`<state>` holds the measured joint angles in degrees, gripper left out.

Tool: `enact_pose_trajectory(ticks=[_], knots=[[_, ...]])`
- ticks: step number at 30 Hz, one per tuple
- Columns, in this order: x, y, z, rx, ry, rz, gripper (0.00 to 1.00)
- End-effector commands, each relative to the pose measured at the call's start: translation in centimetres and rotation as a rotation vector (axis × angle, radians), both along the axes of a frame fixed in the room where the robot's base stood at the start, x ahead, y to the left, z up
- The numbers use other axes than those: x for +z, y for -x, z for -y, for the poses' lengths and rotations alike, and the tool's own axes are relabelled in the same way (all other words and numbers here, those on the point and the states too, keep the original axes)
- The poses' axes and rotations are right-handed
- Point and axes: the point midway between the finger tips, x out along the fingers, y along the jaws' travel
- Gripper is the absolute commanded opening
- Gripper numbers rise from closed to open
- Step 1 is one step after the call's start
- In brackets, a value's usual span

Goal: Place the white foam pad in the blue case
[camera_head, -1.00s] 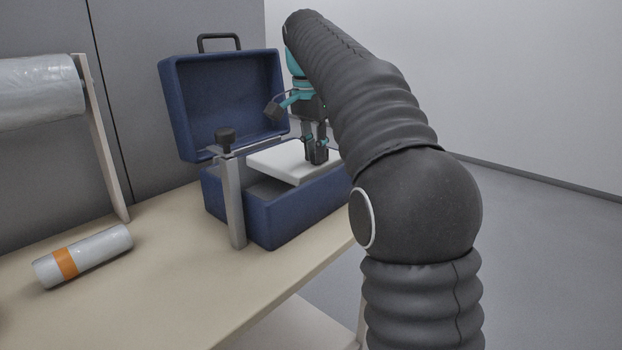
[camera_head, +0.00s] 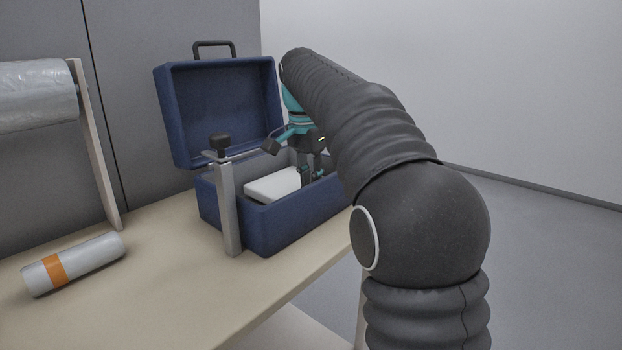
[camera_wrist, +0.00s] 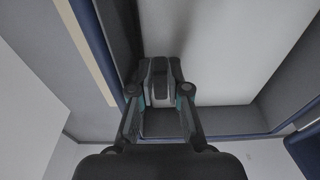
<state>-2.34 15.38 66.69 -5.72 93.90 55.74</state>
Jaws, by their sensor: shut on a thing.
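The blue case (camera_head: 296,226) stands open on the table with its lid (camera_head: 224,112) tilted up at the back. The white foam pad (camera_head: 272,186) is inside the case opening, its top near the height of the rim; whether it touches the case floor is hidden. My gripper (camera_head: 311,178) reaches down into the case and is shut on the pad. In the wrist view, the closed fingertips (camera_wrist: 160,92) meet at the edge of the pale pad (camera_wrist: 220,45), with the case's blue rim (camera_wrist: 104,55) around it.
A metal clamp with a dark knob (camera_head: 228,200) stands at the case's front left corner. A roll with an orange band (camera_head: 72,264) lies on the table (camera_head: 165,275) at left. A plastic film roll (camera_head: 35,95) hangs on a wooden stand behind.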

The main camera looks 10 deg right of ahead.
Motion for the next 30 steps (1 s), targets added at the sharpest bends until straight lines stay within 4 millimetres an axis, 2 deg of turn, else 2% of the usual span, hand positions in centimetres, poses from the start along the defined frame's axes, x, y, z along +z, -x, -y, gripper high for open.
enact_pose_trajectory(ticks=[8,9,10,20,26,30], knots=[[-0.5,0.0,0.0,0.000,0.000,0.000,0.00],[-0.5,0.0,0.0,0.000,0.000,0.000,0.20],[-0.5,0.0,0.0,0.000,0.000,0.000,0.26],[-0.3,0.0,0.0,0.000,0.000,0.000,0.26],[1.9,0.0,-0.1,0.000,0.000,0.002,0.26],[4.8,0.2,-0.4,0.001,0.000,0.002,0.26]])
